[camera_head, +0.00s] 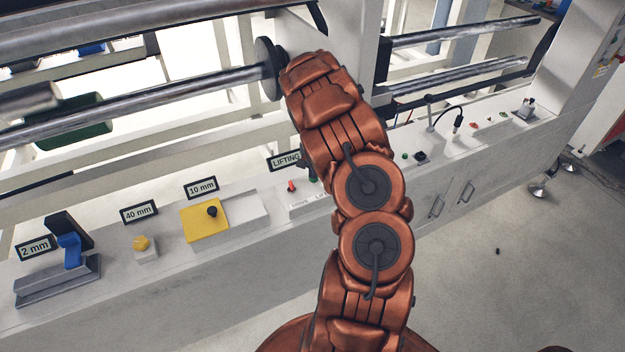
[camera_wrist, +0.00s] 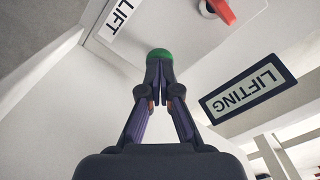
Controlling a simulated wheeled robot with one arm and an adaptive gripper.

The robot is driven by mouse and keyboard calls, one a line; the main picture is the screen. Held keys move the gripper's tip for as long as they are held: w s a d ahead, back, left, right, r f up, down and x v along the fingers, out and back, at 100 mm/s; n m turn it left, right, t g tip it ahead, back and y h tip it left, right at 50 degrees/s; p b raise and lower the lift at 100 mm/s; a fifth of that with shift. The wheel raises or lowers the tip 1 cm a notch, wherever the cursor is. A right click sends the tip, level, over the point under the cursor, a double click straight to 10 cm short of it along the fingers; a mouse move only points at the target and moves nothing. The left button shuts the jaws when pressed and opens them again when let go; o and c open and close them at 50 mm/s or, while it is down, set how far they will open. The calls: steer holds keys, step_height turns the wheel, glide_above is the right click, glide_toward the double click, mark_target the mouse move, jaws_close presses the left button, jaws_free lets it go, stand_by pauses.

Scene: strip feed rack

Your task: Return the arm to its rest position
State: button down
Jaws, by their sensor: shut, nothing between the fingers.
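My copper-coloured arm reaches up from the bottom of the head view and bends over the control ledge of the rack. My gripper (camera_wrist: 159,72) shows in the wrist view with its dark fingers together and nothing between them. The fingertips are at a green button (camera_wrist: 160,53) on a pale panel, overlapping its lower edge; I cannot tell whether they touch it. In the head view the gripper is mostly hidden behind my arm.
A red switch (camera_wrist: 220,10) and a LIFTING sign (camera_wrist: 245,90) are close by. On the ledge (camera_head: 190,285) stand a yellow block (camera_head: 203,222), a yellow knob (camera_head: 141,243) and a blue lever (camera_head: 70,250). Metal rollers (camera_head: 150,102) cross behind. Floor at right is mostly clear.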

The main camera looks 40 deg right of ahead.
steer(key=shift+r, duration=0.2)
stand_by(0.4)
steer(key=shift+r, duration=0.15)
steer(key=s+a+r+n+g, duration=0.15)
steer(key=s+a+r, duration=0.35)
steer(key=a+r, duration=0.5)
steer(key=s+a+r+n+t, duration=0.1)
steer(key=s+a+r+n, duration=0.25)
steer(key=a+r, duration=0.6)
steer(key=s+a+r+n, duration=0.1)
steer(key=s+a+n, duration=0.3)
steer(key=s+a, duration=0.5)
steer(key=s+a+r+n+g, duration=0.1)
steer(key=s+a+r+n, duration=0.1)
steer(key=s+a, duration=0.7)
steer(key=s+n, duration=0.1)
steer(key=s, duration=0.2)
steer(key=shift+s+n, duration=0.35)
steer(key=shift+n, duration=0.05)
